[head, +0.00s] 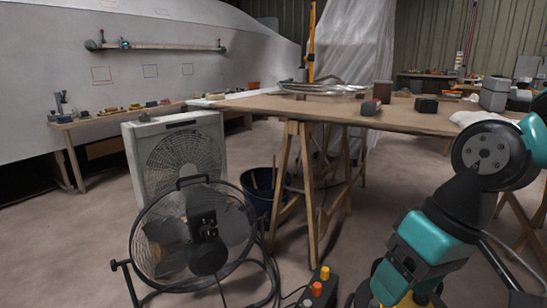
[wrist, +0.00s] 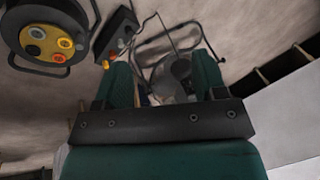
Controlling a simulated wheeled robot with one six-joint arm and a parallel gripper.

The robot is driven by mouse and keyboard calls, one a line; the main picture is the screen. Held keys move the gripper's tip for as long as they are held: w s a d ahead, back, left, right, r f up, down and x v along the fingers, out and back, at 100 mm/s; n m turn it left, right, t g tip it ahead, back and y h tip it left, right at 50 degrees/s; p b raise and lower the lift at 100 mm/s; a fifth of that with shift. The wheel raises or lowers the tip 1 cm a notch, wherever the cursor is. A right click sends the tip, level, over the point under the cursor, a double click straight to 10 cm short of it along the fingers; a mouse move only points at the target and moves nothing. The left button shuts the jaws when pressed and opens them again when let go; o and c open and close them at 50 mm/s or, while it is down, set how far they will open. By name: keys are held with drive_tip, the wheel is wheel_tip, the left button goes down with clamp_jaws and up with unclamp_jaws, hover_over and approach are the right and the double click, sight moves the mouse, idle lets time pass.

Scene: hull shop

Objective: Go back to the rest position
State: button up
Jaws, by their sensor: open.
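My gripper (wrist: 162,72) shows in the wrist view as two dark teal fingers standing apart. It is open, and nothing is held between the fingers. The floor and a fan (wrist: 178,75) show beyond the gap. In the head view my teal and black arm stands at the right, in front of the trestle table, and its end with the gripper cannot be made out there.
A trestle table (head: 330,109) bears a metal tray (head: 322,89) and small tools. A round fan (head: 195,238) and a box fan (head: 180,158) stand on the floor. A blue bucket (head: 262,194) is beside the trestle. A cable reel (wrist: 45,35) shows in the wrist view.

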drive_tip(key=s+a+r+n, duration=0.1)
drive_tip(key=s+a+n, duration=0.1)
drive_tip(key=s, duration=0.5)
wheel_tip(320, 180, up, 38)
drive_tip(key=p, duration=3.8)
drive_tip(key=shift+w, duration=0.15)
drive_tip(key=shift+d, duration=0.1)
